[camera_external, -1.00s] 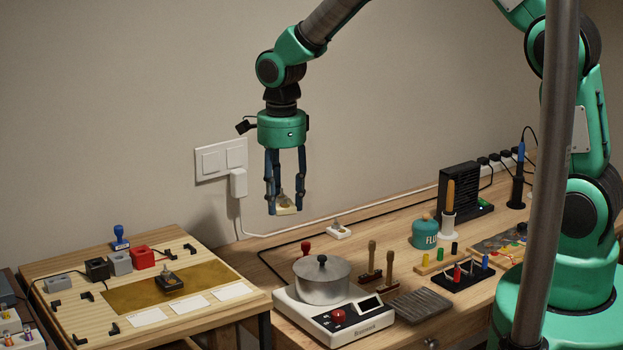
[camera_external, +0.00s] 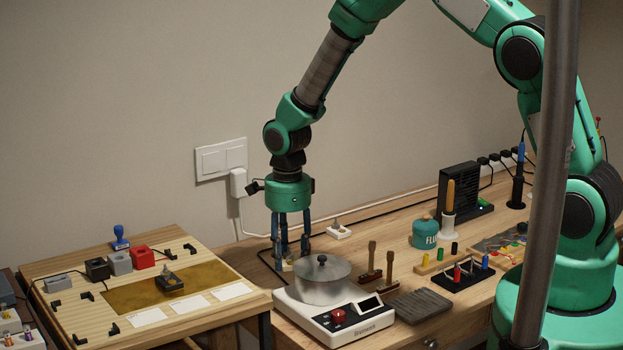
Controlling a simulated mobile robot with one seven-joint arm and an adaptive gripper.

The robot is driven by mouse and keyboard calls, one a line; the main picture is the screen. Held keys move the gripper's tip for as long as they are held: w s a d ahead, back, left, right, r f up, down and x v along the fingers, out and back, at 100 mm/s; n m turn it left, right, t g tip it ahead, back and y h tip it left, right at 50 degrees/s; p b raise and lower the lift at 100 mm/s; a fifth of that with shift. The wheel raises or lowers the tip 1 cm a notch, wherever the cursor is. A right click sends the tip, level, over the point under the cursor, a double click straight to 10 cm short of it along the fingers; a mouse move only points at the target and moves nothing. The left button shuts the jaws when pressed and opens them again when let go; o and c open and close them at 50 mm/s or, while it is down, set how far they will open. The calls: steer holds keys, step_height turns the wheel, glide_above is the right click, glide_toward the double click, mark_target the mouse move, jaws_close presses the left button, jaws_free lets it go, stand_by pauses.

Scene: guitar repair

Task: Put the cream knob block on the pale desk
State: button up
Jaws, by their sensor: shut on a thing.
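My gripper (camera_external: 289,258) points straight down just behind and left of the steel pot, low over the wooden workbench (camera_external: 375,234). It is shut on the cream knob block (camera_external: 287,266), of which only a small part shows; the pot and the fingers hide the rest. Whether the block touches the bench cannot be told. A second cream block with a knob (camera_external: 339,231) stands on the bench near the wall, to the right of my gripper. A separate pale wood table (camera_external: 60,268) stands at left.
The steel pot (camera_external: 322,281) sits on a white scale (camera_external: 340,324) close in front of my gripper. Two wooden-handled stamps (camera_external: 372,262) and a teal flux bottle (camera_external: 425,233) are to the right. A wall socket with plug (camera_external: 239,183) is behind.

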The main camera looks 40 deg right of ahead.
steer(key=shift+w+f, duration=0.1)
steer(key=shift+f, duration=0.05)
stand_by(0.6)
steer(key=shift+w+a+f, duration=0.1)
steer(key=shift+w+a, duration=0.1)
steer(key=shift+w, duration=0.4)
steer(key=b, duration=0.2)
glide_above(239, 266)
steer(key=shift+f, duration=0.6)
steer(key=shift+f+b, duration=0.55)
steer(key=shift+f, duration=1.25)
steer(key=shift+f, duration=0.1)
steer(key=o, duration=1.1)
steer(key=shift+o, duration=0.2)
